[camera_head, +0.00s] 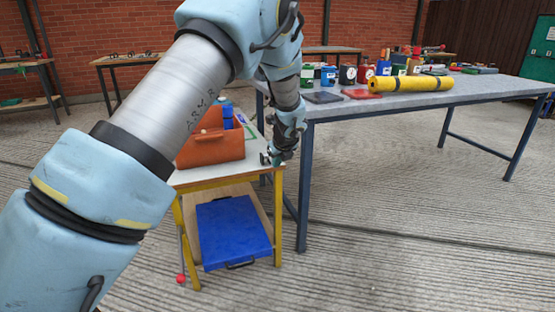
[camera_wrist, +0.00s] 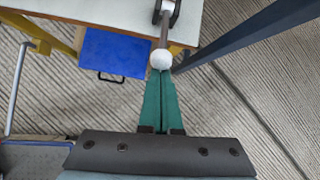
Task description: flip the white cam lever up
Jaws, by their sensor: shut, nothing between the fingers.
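The white cam lever is a grey bar with a round white knob (camera_wrist: 161,60) at its end. In the wrist view it extends from a dark metal clamp (camera_wrist: 174,8) at the table edge toward my gripper. My gripper (camera_wrist: 165,78) has green fingers that are shut and empty. Their tips lie right at the knob; I cannot tell whether they touch it. In the head view my gripper (camera_head: 277,159) is at the front right corner of the small table, where the lever is too small to make out.
The small yellow-legged table (camera_head: 230,172) holds an orange toolbox (camera_head: 212,150); a blue case (camera_head: 234,232) lies on its lower shelf. A long grey workbench (camera_head: 345,108) with a yellow roll (camera_head: 412,84) stands close on the right. The concrete floor in front is clear.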

